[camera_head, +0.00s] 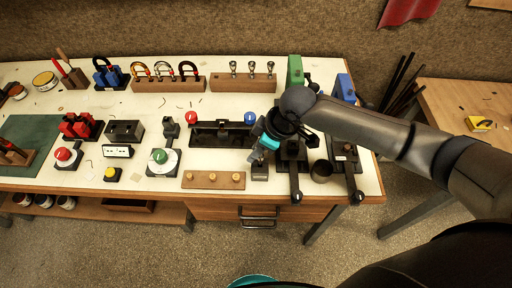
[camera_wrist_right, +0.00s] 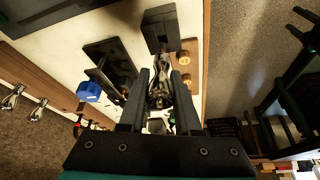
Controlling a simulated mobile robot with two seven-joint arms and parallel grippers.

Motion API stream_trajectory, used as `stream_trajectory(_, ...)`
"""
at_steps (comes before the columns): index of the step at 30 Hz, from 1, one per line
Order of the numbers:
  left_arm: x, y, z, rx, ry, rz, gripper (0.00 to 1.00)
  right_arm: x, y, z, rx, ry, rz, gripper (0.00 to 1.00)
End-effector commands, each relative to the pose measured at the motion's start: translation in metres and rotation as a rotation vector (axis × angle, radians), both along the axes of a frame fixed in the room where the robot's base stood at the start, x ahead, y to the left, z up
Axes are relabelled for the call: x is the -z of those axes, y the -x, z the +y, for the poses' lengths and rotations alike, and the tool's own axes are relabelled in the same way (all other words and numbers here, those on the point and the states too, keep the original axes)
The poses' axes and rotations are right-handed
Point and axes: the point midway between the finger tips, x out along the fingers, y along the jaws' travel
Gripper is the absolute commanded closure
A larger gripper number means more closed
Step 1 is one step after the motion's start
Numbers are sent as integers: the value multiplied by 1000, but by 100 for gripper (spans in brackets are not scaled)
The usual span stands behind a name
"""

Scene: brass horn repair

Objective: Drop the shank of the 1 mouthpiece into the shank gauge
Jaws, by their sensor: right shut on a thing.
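My right gripper (camera_head: 257,154) is above the bench's front edge. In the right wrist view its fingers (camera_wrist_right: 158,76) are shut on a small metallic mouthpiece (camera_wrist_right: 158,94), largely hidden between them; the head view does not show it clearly. A small dark grey block, which looks like the shank gauge (camera_head: 260,173), stands just below the gripper in the head view. In the wrist view the gauge (camera_wrist_right: 160,27) lies just beyond the fingertips. The mouthpiece appears apart from it, but the exact gap cannot be told. My left gripper is not in view.
A wooden rack (camera_head: 228,86) holds three silver mouthpieces at the back. A black fixture (camera_head: 222,139) with red and blue balls is behind, and dark lever tools (camera_head: 345,158) stand to the right.

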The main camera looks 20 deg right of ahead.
Motion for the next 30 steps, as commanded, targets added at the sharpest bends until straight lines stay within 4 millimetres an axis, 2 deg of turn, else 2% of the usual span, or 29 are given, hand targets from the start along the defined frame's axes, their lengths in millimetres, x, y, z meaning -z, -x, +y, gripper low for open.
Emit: stream_trajectory(30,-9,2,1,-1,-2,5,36,0,0,0,0,0,0,100)
